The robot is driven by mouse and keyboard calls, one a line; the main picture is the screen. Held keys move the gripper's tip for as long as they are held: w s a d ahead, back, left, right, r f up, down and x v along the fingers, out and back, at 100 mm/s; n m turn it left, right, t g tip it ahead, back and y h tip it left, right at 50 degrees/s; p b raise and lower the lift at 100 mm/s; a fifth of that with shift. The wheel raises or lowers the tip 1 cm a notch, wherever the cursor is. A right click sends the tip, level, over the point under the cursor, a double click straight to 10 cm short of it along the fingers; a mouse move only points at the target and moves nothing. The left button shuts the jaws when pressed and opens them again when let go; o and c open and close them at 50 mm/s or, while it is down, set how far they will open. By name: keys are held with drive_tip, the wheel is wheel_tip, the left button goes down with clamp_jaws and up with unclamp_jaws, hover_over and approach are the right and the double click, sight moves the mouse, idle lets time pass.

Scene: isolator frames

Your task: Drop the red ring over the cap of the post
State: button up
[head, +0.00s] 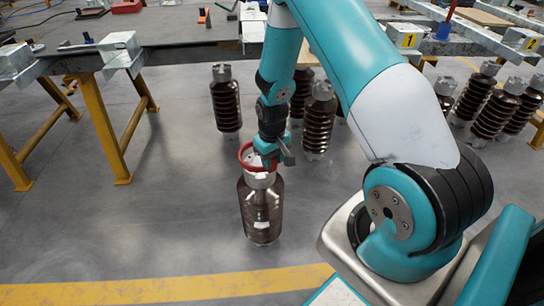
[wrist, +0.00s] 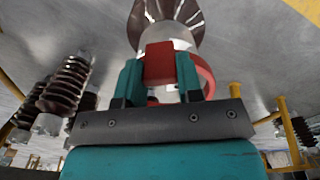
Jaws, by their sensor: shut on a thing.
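My gripper (head: 270,160) points down above the post. Its two teal fingers, seen in the wrist view (wrist: 160,82), are shut on a red block-like part of the red ring (wrist: 160,64). The ring (head: 246,156) looks tilted in the head view, its lower edge overlapping the top of the pale metal cap (head: 259,181). The brown post (head: 261,212) stands upright on the floor. In the wrist view the pale cap (wrist: 172,33) shows behind the ring. My fingers hide part of the ring, and I cannot tell whether it is around the cap or just above it.
Similar brown posts stand behind, one (head: 226,103) to the left and one (head: 319,115) to the right, with several more at far right. A workbench with yellow legs (head: 105,130) stands at left. The floor in front of the post is clear up to a yellow line (head: 170,289).

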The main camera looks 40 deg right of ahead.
drive_tip(key=shift+f+b, duration=0.3)
drive_tip(key=shift+f, duration=0.5)
drive_tip(key=shift+p, duration=0.5)
idle(0.9)
drive_tip(key=shift+f+b, duration=3.35)
drive_tip(key=shift+f, duration=1.7)
drive_tip(key=o, duration=1)
wheel_tip(320, 180, up, 18)
drive_tip(key=p, duration=0.4)
drive_tip(key=shift+f, duration=0.25)
